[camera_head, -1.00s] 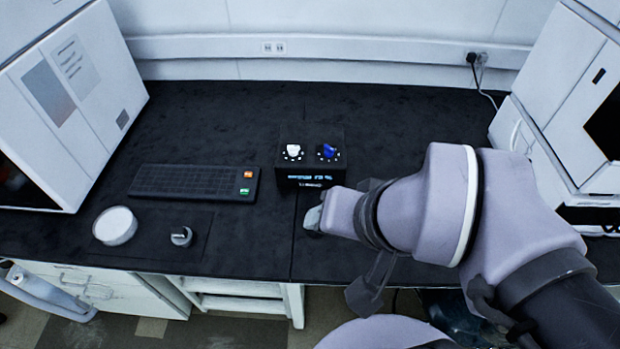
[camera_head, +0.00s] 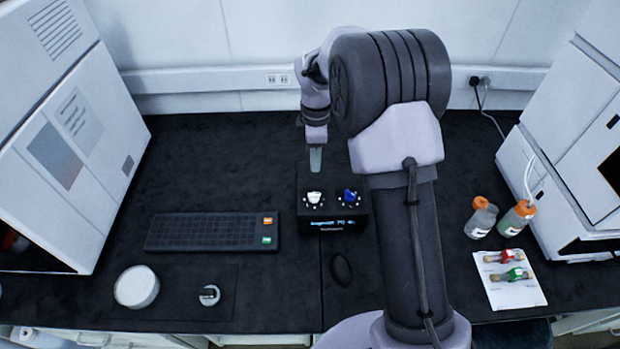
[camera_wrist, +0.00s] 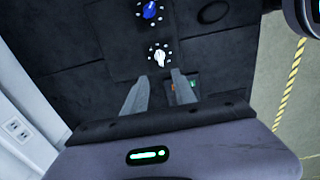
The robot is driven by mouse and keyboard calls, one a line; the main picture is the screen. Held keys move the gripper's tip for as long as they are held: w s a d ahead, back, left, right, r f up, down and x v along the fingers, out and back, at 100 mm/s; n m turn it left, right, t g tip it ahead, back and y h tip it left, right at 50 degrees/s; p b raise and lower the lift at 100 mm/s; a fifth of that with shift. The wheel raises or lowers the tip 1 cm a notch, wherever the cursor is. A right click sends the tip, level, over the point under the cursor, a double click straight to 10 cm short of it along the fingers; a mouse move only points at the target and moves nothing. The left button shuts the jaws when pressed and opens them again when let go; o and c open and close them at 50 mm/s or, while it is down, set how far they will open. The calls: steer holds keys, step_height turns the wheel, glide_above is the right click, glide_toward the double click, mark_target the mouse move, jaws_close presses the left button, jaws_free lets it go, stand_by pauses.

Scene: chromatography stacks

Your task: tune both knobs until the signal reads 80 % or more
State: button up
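A dark box (camera_head: 308,224) carries a white knob (camera_head: 314,198) on the left and a blue knob (camera_head: 350,196) on the right, each ringed by white dots. Its front display (camera_head: 333,222) shows blue text too small to read surely. My gripper (camera_head: 316,168) points down above and just behind the white knob. In the wrist view my gripper (camera_wrist: 160,76) is open, its two fingers apart with nothing between them. The white knob (camera_wrist: 160,58) stands just beyond the fingertips, and the blue knob (camera_wrist: 150,11) is farther off.
A black keypad (camera_head: 200,231) with orange and green buttons lies left of the box. A white round dish (camera_head: 136,287) and a small metal piece (camera_head: 209,295) lie in front. Bottles (camera_head: 481,219) and a white card (camera_head: 510,280) with vials are at right. White instruments flank both sides.

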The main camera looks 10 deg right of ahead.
mark_target(314, 193)
step_height(314, 193, down, 15)
steer(key=b, duration=0.3)
steer(key=shift+r+b, duration=0.2)
steer(key=shift+b, duration=0.1)
jaws_close()
